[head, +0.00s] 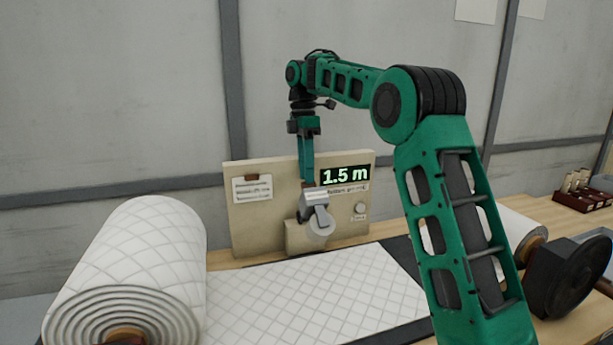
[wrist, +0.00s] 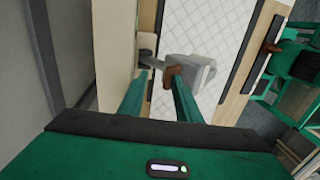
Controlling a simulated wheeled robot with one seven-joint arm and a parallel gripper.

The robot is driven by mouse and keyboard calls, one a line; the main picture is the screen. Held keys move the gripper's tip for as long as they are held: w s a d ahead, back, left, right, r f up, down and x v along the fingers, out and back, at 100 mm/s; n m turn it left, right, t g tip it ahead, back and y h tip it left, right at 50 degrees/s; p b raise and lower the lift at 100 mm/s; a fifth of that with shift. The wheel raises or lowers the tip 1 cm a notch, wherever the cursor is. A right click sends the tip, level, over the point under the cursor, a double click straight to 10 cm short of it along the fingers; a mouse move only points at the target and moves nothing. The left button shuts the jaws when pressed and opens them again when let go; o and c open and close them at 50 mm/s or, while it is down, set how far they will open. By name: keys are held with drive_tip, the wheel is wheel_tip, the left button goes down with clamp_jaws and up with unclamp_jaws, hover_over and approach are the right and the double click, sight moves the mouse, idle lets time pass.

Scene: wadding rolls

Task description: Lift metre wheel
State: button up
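The metre wheel (head: 320,222) is a pale disc under a grey housing in front of a beige panel. Its grey housing (wrist: 198,70) also shows in the wrist view, with a brown grip (wrist: 171,74) beside it. My gripper (head: 307,178) points down just above the housing. In the wrist view my gripper's two green fingers (wrist: 157,77) stand apart, with the brown grip by the right fingertip. Whether that finger touches the grip I cannot tell. The wheel's underside, near the white quilted wadding (head: 310,295), is partly hidden.
The beige panel (head: 262,215) with a "1.5 m" display (head: 345,175) stands close behind the wheel. A large wadding roll (head: 150,250) lies at left. A black round part (head: 575,275) and a brown rack (head: 583,195) are at right.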

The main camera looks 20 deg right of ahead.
wheel_tip(320, 180, up, 6)
idle(0.4)
drive_tip(key=shift+r, duration=0.1)
